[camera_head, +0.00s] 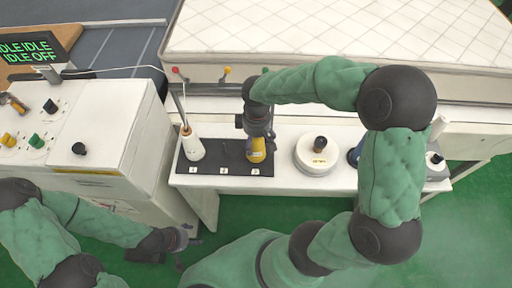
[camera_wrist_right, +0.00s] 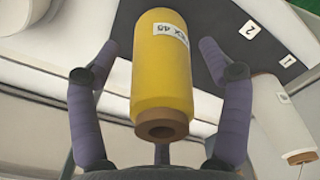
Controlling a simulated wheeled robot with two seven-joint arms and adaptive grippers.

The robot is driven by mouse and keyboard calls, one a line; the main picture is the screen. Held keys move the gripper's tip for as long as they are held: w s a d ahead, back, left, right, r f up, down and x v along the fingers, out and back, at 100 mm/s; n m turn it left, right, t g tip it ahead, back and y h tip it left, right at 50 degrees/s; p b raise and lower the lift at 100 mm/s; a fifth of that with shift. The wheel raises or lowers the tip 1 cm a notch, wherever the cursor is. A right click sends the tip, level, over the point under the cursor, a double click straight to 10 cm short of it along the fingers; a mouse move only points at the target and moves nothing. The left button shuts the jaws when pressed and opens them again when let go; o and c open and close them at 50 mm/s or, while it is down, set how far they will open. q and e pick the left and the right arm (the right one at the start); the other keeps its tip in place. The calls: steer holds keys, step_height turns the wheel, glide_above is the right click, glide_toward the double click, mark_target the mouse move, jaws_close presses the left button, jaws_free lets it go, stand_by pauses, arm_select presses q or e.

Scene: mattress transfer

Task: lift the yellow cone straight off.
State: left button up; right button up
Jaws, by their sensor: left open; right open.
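The yellow cone (camera_head: 256,151) stands on the black numbered strip (camera_head: 226,166) at the position marked 3. In the right wrist view the yellow cone (camera_wrist_right: 160,70) has a white label and a brown hollow end facing the camera. My right gripper (camera_head: 257,132) is above the cone in the head view. In the right wrist view its open fingers (camera_wrist_right: 152,62) stand on either side of the cone, with visible gaps. My left gripper (camera_head: 182,240) is open and empty at the lower left, away from the cone.
A white cone (camera_head: 193,146) stands on the same strip at the 1 mark and shows in the right wrist view (camera_wrist_right: 275,110). A round white weight-like object (camera_head: 318,158) sits right of the strip. A control panel (camera_head: 60,125) is at left. A quilted mattress (camera_head: 330,30) lies behind.

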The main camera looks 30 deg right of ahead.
step_height(320, 180, down, 2)
steer(key=shift+f, duration=0.2)
steer(key=c, duration=1.5)
steer(key=shift+r, duration=0.1)
step_height(320, 180, up, 10)
steer(key=shift+p, duration=1.2)
